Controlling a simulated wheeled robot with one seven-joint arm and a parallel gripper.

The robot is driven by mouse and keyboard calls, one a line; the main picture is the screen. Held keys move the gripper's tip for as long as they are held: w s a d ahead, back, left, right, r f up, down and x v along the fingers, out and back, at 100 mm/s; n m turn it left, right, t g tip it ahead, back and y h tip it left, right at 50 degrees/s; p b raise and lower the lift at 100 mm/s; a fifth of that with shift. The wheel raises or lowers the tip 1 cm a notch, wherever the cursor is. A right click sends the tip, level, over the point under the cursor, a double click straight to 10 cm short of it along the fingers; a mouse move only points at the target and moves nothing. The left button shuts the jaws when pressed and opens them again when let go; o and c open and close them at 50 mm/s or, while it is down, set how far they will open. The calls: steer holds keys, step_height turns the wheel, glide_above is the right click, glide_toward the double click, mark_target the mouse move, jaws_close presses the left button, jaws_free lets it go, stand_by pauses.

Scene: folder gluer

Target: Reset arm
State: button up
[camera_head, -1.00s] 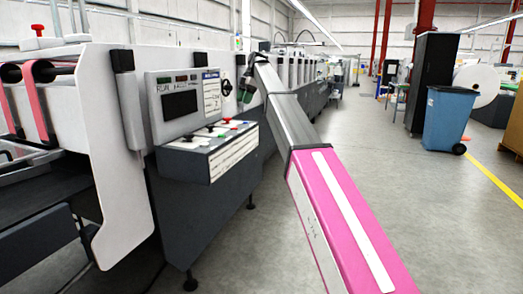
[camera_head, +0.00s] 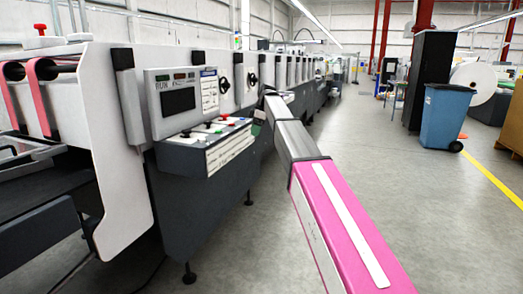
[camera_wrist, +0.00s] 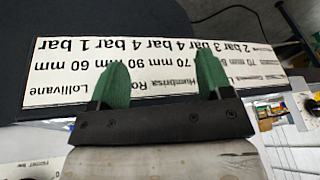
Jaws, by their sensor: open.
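My pink and grey arm reaches from the bottom right of the head view to the right end of the machine's control panel (camera_head: 207,140). My gripper (camera_wrist: 160,68) shows two green fingers, spread apart with nothing between them. In the head view it is small and partly hidden at the panel's right end. In the wrist view the fingers stand in front of a white label (camera_wrist: 62,72) with upside-down printed text. I cannot tell whether they touch it.
The folder gluer (camera_head: 120,215) fills the left side, with a display box (camera_head: 180,100) above the panel. A blue bin (camera_head: 447,118) and black cabinet (camera_head: 431,65) stand at the right. The grey floor (camera_head: 420,200) right of my arm is clear.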

steer(key=s+d+f+m+h, duration=0.1)
steer(key=s+d+f+m, duration=0.25)
steer(key=f, duration=0.55)
steer(key=s+d+f+m, duration=0.2)
steer(key=s+d+f, duration=0.2)
steer(key=f, duration=0.4)
steer(key=s+d+f+m+h, duration=0.1)
steer(key=s+d+f+m, duration=0.3)
steer(key=s+f, duration=0.4)
steer(key=s+d+f+m, duration=0.4)
steer(key=s+f, duration=0.4)
steer(key=s, duration=0.2)
steer(key=s+d+f+m+t+h, duration=0.1)
steer(key=s+d+f+m, duration=0.3)
steer(key=s+d+f, duration=0.2)
steer(key=s+f, duration=0.2)
steer(key=s, duration=0.1)
steer(key=shift+d+f+m+h, duration=0.2)
steer(key=shift+f+m+h, duration=0.1)
steer(key=shift+f+m, duration=0.05)
